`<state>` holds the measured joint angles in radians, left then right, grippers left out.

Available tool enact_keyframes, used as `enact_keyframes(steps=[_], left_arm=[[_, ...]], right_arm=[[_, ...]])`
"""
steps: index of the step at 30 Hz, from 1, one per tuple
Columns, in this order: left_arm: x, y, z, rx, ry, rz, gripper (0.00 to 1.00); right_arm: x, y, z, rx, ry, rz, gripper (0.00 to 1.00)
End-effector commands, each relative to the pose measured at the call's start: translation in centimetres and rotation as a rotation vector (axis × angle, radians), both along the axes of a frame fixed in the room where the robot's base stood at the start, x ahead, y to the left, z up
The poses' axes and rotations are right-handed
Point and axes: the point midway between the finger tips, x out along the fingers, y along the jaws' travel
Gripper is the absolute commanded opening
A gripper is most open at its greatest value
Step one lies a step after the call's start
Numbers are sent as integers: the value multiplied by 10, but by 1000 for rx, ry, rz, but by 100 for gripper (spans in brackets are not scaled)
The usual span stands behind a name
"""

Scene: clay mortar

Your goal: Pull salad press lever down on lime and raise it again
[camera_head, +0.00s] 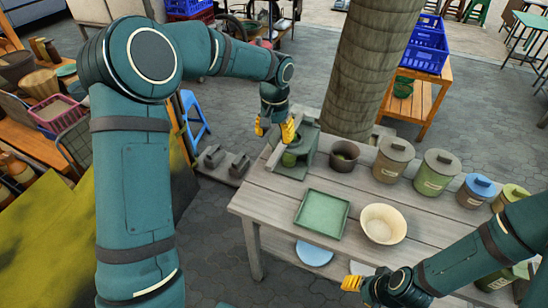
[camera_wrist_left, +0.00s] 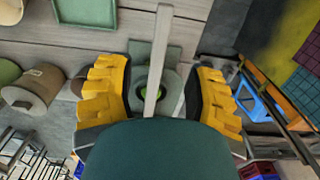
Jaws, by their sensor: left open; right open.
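The green salad press (camera_head: 308,150) stands at the far left end of the wooden table. Its pale lever is a long bar (camera_wrist_left: 158,55) between my fingers in the left wrist view. A bright green bit, apparently the lime (camera_wrist_left: 146,93), shows in the press, partly hidden behind the lever. My left gripper (camera_head: 274,128) is over the press with its yellow fingers spread, one on each side of the lever; I cannot tell whether they touch it. My right gripper (camera_head: 352,283) is open, low at the table's front edge, away from the press, and only partly visible.
A green square tray (camera_head: 322,213), a cream bowl (camera_head: 384,224) and a dark pot (camera_head: 344,155) stand on the table. Several lidded canisters (camera_head: 392,158) line its back right. A thick trunk-like post (camera_head: 372,70) rises behind the table.

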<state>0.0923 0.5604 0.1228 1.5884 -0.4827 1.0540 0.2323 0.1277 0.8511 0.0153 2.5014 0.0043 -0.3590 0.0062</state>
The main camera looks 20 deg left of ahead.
Motion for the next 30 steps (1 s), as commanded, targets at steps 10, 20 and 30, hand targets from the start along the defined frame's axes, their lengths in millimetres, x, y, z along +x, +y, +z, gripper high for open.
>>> enact_keyframes(steps=[10, 20, 30], left_arm=[[-1, 0, -68, -1, 3, -1, 53], [0, 0, -93, 0, 1, 0, 53], [0, 0, -93, 0, 0, 0, 31]], right_arm=[[-3, 1, -11, 2, 8, 6, 47], [-5, 1, -14, 3, 10, 8, 47], [-5, 1, -14, 3, 10, 8, 47]])
